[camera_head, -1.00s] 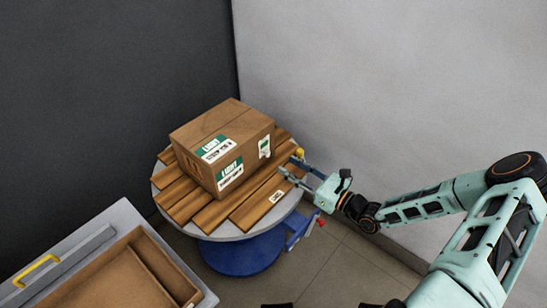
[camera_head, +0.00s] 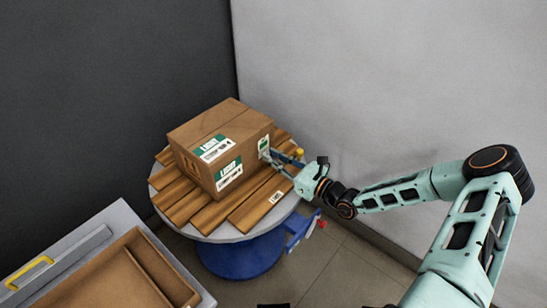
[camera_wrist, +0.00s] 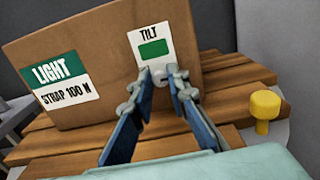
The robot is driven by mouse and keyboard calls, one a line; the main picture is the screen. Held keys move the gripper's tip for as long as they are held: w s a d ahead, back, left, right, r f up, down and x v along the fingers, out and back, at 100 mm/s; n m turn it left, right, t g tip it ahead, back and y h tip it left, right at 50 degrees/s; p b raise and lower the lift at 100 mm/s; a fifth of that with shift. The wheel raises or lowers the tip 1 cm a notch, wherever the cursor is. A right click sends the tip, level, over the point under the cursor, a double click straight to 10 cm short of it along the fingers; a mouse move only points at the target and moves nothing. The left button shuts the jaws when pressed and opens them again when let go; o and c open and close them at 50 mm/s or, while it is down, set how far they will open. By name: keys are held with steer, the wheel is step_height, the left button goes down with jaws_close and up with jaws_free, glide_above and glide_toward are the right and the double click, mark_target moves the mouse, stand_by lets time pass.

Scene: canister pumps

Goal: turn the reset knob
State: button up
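A yellow knob (camera_wrist: 265,106) on a short stem stands at the right of the wrist view, beside the planks. It also shows in the head view (camera_head: 299,152), just behind my gripper. A small red knob (camera_head: 322,224) sits low on the blue stand; no label shows which knob is the reset. My gripper (camera_head: 265,154) is at the box's right face.
A cardboard box (camera_head: 203,135) rests on wooden planks (camera_head: 208,217) on a round grey table (camera_head: 232,236) with a blue base (camera_head: 241,261). Walls stand close behind. A grey cabinet (camera_head: 125,225) with an open drawer and yellow handle is at lower left.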

jaws_close()
steer(key=shift+r+n+p, duration=0.1)
steer(key=shift+n+p, duration=0.2)
steer(key=shift+p, duration=0.1)
steer(key=n+p, duration=0.2)
steer(key=shift+r+n, duration=0.15)
steer(key=shift+n, duration=0.15)
steer(key=n+p, duration=0.4)
steer(key=n, duration=0.1)
steer(key=shift+s+a, duration=0.1)
steer(key=n+p, duration=0.2)
steer(key=n, duration=0.3)
steer(key=n+p, duration=0.1)
steer(key=n, duration=0.1)
steer(key=n+p, duration=0.1)
steer(key=n, duration=0.1)
steer(key=shift+f+n, duration=0.3)
steer(key=shift+f, duration=0.05)
